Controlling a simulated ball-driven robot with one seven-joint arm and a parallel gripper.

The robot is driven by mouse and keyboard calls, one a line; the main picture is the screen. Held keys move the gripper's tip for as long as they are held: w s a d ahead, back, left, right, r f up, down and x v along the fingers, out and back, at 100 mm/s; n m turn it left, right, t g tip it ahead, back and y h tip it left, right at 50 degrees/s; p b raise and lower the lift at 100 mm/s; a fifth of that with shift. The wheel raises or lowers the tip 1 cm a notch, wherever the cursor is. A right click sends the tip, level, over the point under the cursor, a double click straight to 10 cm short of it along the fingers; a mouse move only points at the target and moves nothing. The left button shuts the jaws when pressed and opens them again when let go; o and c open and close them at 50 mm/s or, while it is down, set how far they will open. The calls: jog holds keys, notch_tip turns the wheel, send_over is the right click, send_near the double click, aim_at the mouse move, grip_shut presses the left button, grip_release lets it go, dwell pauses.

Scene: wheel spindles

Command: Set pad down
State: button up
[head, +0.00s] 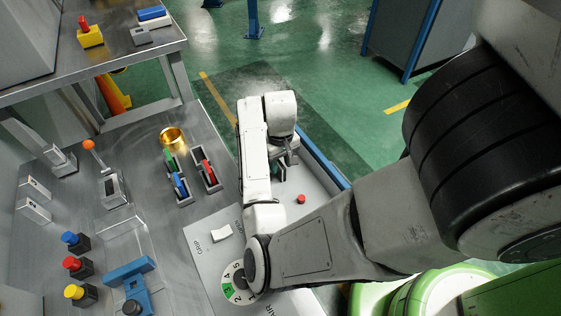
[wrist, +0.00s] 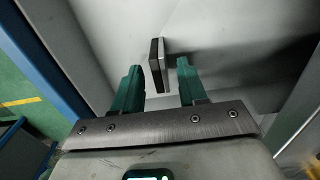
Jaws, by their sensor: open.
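A thin pad (wrist: 154,68), black on one face and lighter on the other, shows in the wrist view against a pale grey surface. It appears on edge, and I cannot tell exactly how it touches that surface. My gripper (wrist: 158,72) is open, with one green finger on each side of the pad and a visible gap on both sides. In the head view my gripper (head: 279,170) is low over the pale panel at the bench's right end, mostly hidden by my arm. The pad cannot be made out there.
The pale panel (head: 208,246) carries a white switch (head: 222,233), a red button (head: 301,199) and a dial (head: 236,286). Left of it, the metal bench (head: 135,160) holds coloured levers (head: 178,180), a brass ring (head: 172,138) and several knobs. A blue edge (head: 325,163) bounds the panel's far side.

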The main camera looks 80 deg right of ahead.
aim_at(281, 164)
notch_tip(281, 164, up, 12)
jog(key=p, duration=0.5)
jog(key=shift+r, duration=0.2)
